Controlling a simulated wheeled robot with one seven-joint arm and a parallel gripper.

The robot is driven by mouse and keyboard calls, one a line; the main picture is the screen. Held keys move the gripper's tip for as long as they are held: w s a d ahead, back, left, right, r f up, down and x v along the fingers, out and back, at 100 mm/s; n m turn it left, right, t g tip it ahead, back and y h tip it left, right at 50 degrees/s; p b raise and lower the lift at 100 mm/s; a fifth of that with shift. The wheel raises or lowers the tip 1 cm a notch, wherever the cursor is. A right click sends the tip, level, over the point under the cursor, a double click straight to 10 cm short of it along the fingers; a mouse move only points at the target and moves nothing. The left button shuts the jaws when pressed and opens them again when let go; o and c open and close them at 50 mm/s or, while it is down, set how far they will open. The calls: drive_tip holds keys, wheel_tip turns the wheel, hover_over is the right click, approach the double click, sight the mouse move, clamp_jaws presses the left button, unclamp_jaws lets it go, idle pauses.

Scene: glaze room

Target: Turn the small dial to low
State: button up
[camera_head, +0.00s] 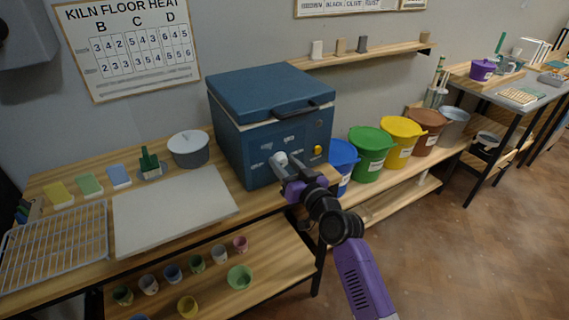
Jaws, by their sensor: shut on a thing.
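The blue kiln (268,122) stands on the wooden bench with its lid down. Its front panel carries several small labels, too small to read. A pale round dial (281,158) sits low on the panel, left of a yellow knob (318,150). My gripper (288,166) is at the front panel and is shut on the pale dial. The fingers partly cover the dial, and its pointer direction cannot be made out.
A white board (175,210), a wire rack (55,245) and a grey lidded pot (188,149) are on the bench to the left. Blue, green, yellow and brown buckets (372,145) line the right. Small cups (240,277) stand on the lower shelf. Floor at right is clear.

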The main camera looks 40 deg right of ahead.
drive_tip(key=m+p, duration=0.1)
drive_tip(key=m, duration=0.4)
drive_tip(key=shift+d+m, duration=0.1)
drive_tip(key=shift+m, duration=0.2)
drive_tip(key=shift+f+m+p, duration=0.1)
drive_tip(key=shift+m+p, duration=0.45)
drive_tip(key=shift+m, duration=1.35)
drive_tip(key=o, duration=1.2)
drive_tip(key=shift+s, duration=0.15)
drive_tip(key=shift+v, duration=3.8)
